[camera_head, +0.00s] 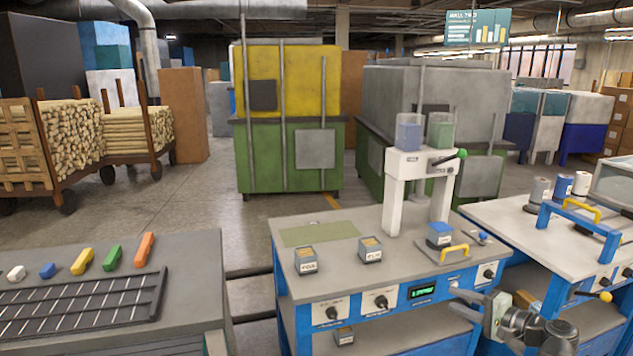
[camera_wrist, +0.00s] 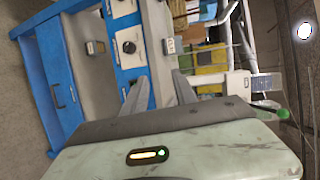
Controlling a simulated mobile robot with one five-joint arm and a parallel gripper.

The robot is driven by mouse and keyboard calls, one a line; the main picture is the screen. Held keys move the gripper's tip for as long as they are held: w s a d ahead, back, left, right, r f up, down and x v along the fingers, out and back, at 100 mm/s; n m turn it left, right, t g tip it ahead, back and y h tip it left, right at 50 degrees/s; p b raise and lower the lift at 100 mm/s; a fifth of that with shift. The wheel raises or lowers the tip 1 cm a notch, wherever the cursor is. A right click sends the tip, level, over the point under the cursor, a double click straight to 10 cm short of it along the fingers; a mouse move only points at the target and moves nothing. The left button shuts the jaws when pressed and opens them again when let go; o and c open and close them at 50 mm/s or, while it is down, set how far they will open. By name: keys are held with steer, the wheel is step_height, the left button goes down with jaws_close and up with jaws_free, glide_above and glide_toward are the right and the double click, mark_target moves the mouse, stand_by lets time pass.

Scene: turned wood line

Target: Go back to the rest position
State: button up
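My gripper (camera_head: 462,296) is in front of the blue-framed bench (camera_head: 325,240) at the lower right of the head view, near the bench's front panel. In the wrist view my gripper (camera_wrist: 160,78) shows two grey fingers standing apart, with nothing between them. The wrist picture is turned on its side, with the bench front and its knobs beyond the fingers. My gripper appears to touch nothing, though its exact distance from the bench front is hard to tell.
A second bench (camera_head: 510,222) stands right. A grey table (camera_head: 200,270) with coloured blocks stands left, with a floor gap between.

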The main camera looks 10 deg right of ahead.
steer(key=w+a+f+n+g+y, duration=0.1)
steer(key=w+a+f+n+g, duration=0.1)
steer(key=a, duration=0.7)
steer(key=w+a+f+n+g+y, duration=0.1)
steer(key=w+a+f+n+g, duration=0.15)
steer(key=a, duration=0.65)
steer(key=w+a+f+n+g+y, duration=0.1)
steer(key=w+a+f+n+g, duration=0.15)
steer(key=a, duration=0.65)
steer(key=s+a+f+n+g+h, duration=0.3)
steer(key=a+f, duration=0.2)
steer(key=a, duration=0.3)
steer(key=s+a+f+n+g+h, duration=0.2)
steer(key=s+a+f+n+g, duration=0.1)
steer(key=a+f, duration=0.3)
steer(key=s+d+g+h, duration=0.1)
steer(key=s+d+h, duration=0.1)
steer(key=d+h, duration=0.45)
step_height(320, 180, up, 12)
steer(key=y+p, duration=0.2)
steer(key=p, duration=1)
steer(key=shift+d+p, duration=0.3)
steer(key=shift+d, duration=0.05)
